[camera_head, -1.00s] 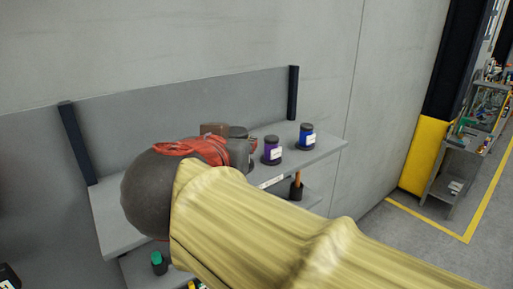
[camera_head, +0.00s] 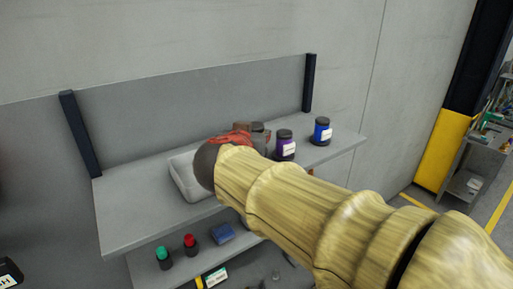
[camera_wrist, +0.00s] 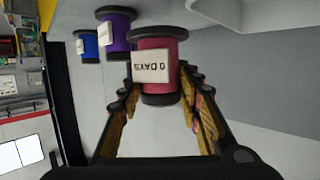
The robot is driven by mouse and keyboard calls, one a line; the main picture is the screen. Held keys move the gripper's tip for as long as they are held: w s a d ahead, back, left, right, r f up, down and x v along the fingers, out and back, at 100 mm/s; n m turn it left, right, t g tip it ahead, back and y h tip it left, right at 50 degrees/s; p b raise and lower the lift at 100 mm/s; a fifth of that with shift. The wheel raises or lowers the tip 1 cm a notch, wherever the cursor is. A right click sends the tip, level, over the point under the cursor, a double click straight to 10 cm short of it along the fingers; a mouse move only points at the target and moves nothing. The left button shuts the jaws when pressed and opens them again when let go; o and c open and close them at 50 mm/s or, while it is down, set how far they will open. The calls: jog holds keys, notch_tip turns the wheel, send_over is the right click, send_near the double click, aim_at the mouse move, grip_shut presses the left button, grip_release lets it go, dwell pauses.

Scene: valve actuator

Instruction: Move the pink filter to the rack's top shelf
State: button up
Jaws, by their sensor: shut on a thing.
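The pink filter (camera_wrist: 160,45), a pink cylinder with dark ends and a white label, sits between the fingers of my gripper (camera_wrist: 160,88) in the wrist view. My gripper is shut on it. In the head view my gripper (camera_head: 258,136) is over the rack's top shelf (camera_head: 130,205), just left of the purple filter. My own arm hides most of the pink filter there. I cannot tell whether it touches the shelf.
A purple filter (camera_head: 285,147) and a blue filter (camera_head: 322,132) stand on the top shelf to the right. A white tray (camera_head: 180,178) lies left of my gripper. Below are a green-topped item (camera_head: 163,257), a red-topped item (camera_head: 190,243) and a blue box (camera_head: 222,234).

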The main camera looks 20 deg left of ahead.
jog(key=shift+w+a+f, duration=0.1)
jog(key=shift+w+f, duration=0.55)
jog(key=shift+w+f+b, duration=0.2)
jog(key=shift+f+b, duration=0.1)
jog(key=shift+f, duration=1.55)
jog(key=shift+f, duration=0.15)
jog(key=o, duration=1.1)
jog(key=shift+o, duration=0.6)
